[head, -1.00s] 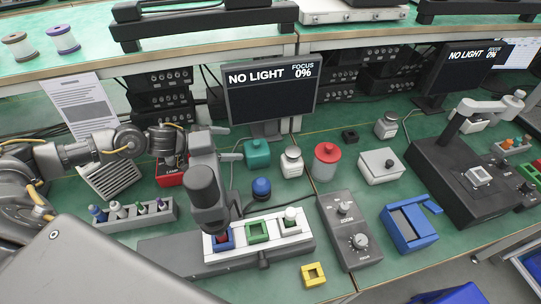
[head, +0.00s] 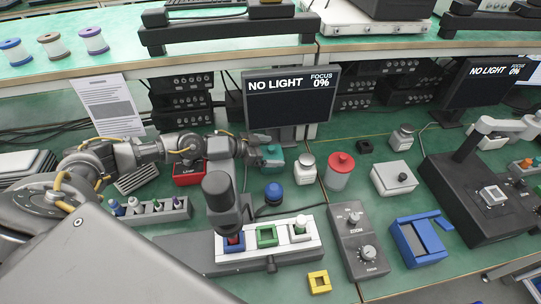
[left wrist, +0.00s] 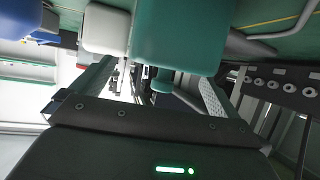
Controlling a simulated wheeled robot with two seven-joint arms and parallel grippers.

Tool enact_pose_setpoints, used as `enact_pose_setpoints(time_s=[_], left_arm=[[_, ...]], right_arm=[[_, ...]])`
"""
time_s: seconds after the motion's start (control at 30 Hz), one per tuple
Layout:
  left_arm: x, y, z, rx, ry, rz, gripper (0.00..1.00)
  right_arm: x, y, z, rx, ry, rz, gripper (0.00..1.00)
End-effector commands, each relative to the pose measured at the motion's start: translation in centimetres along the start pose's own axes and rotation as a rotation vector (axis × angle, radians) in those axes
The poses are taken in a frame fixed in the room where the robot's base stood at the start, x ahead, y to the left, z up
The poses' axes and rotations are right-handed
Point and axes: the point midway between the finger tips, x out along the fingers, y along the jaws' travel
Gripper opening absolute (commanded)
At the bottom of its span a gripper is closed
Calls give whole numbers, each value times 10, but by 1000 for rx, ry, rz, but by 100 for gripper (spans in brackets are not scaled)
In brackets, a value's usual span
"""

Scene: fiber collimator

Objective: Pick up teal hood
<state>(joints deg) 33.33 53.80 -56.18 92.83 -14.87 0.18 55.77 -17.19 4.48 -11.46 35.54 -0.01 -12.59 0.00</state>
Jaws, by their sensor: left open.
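The teal hood (head: 275,153) stands on the green bench in front of the left monitor. In the head view my left gripper (head: 262,154) is at its left side and hides part of it. In the left wrist view the teal hood (left wrist: 180,38) fills the top middle, close to the camera. My left gripper (left wrist: 150,95) is open there, its two fingers spread. I cannot tell whether they touch the hood. My right gripper is not in view.
A white-capped jar (head: 305,168) and a red-lidded canister (head: 339,172) stand right of the hood. A blue knob (head: 274,193) and the microscope-like column (head: 220,200) are in front. The monitor (head: 290,96) stands close behind.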

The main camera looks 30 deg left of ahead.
Motion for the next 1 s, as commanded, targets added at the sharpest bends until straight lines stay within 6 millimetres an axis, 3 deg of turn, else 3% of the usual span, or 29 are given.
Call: enact_pose_setpoints(time_s=[0.33, 0.67, 1.0], left_arm=[[8, 0, 1, 1, -1, 1, 99], [8, 0, 1, 0, -2, 1, 56], [8, 0, 1, 0, -2, 1, 55]], right_arm=[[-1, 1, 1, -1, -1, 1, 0], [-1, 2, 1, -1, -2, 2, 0], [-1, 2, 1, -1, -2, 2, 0]])
